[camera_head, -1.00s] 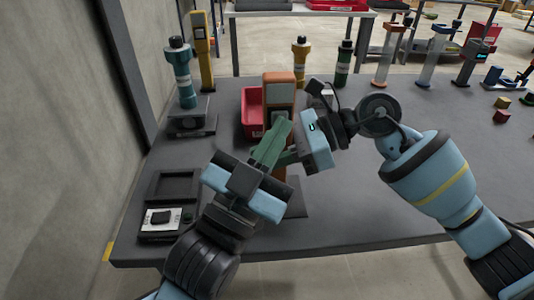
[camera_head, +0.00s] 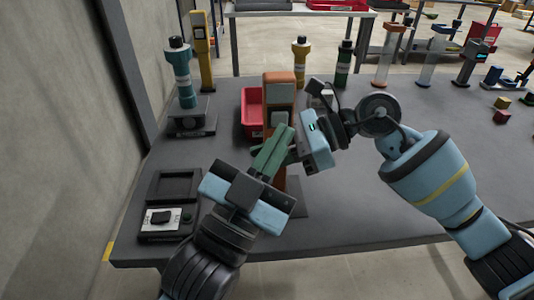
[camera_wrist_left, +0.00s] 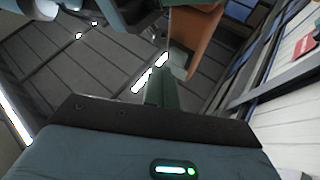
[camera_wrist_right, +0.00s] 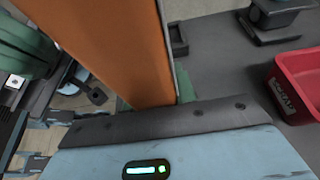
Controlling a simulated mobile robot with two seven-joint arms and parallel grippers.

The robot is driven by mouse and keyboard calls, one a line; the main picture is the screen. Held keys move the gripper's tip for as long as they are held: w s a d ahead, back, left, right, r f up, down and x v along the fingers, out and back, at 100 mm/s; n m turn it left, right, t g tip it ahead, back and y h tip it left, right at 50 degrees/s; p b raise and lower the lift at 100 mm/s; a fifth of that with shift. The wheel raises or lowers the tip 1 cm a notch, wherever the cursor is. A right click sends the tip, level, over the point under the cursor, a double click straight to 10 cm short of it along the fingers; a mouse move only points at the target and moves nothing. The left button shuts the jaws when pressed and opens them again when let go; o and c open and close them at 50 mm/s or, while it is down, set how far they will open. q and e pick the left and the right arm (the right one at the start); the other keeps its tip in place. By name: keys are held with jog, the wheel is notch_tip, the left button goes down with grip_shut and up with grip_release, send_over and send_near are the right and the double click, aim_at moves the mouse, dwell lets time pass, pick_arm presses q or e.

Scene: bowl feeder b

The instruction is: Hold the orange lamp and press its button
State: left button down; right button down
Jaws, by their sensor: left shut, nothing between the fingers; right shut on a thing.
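The orange lamp (camera_head: 281,81) is a tall upright block with a pale panel on its face, standing over the dark table. It also shows close up in the right wrist view (camera_wrist_right: 115,40) and at the top of the left wrist view (camera_wrist_left: 195,42). My right gripper (camera_head: 290,154) is shut on the lamp from the right, below the panel. My left gripper (camera_head: 281,133) is shut and empty, its green fingers in front of the lamp just below the panel. I cannot tell whether they touch it. The button cannot be made out; the fingers may cover it.
The table's right middle is mostly clear.

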pick_arm(q)
jog(key=shift+s, duration=2.9)
pick_arm(e)
jog(key=shift+f, duration=0.1)
jog(key=c, duration=1.1)
grip_release()
jog(key=shift+o, duration=0.2)
jog(key=v, duration=1.2)
jog(key=shift+d, duration=0.2)
pick_arm(q)
jog(key=shift+w+f+b, duration=0.15)
jog(key=shift+f+b, duration=0.6)
jog(key=shift+f, duration=0.2)
pick_arm(e)
jog(key=d, duration=0.7)
jog(key=shift+d, duration=0.4)
